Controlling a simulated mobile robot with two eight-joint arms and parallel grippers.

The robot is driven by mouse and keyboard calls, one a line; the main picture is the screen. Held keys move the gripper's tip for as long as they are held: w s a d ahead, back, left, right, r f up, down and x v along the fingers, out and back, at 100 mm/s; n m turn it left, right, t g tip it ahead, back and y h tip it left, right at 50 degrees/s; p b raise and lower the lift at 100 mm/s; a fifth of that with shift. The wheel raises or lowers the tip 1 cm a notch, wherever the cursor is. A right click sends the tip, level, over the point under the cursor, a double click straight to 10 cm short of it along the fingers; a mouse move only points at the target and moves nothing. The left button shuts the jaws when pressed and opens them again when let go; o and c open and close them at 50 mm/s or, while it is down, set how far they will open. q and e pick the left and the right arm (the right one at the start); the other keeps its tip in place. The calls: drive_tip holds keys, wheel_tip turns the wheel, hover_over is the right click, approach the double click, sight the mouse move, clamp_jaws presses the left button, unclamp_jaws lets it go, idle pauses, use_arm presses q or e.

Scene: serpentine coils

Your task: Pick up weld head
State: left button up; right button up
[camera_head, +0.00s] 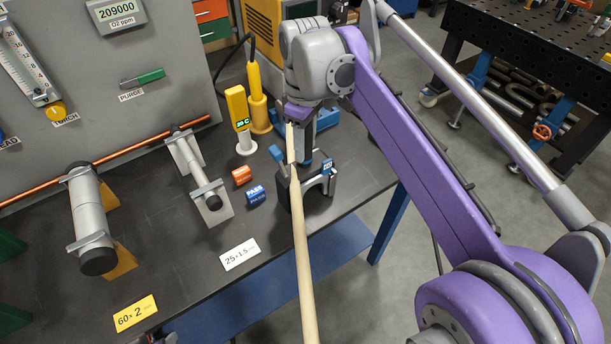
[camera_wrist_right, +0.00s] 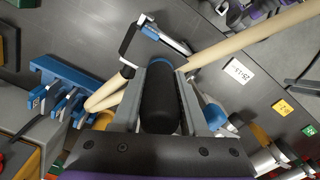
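The weld head (camera_head: 318,184), a dark and grey C-shaped clamp with a blue label, stands at the bench's right edge. In the right wrist view its open jaw (camera_wrist_right: 128,40) is beyond a black handle (camera_wrist_right: 160,100). My right gripper (camera_head: 301,150) points down over it. In the wrist view the two grey fingers (camera_wrist_right: 160,85) flank the handle, one on each side. Whether they press on it cannot be told. A long beige tube (camera_head: 304,265) passes close by and partly hides the clamp. My left gripper is not in view.
A yellow meter (camera_head: 238,108) and a yellow torch-like tool (camera_head: 258,100) stand behind. Orange (camera_head: 242,175) and blue (camera_head: 256,196) blocks lie left of the clamp. Grey pipes on stands (camera_head: 92,220) fill the bench's left. A perforated dark table (camera_head: 540,60) is beyond the aisle.

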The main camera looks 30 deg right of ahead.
clamp_jaws()
idle(0.9)
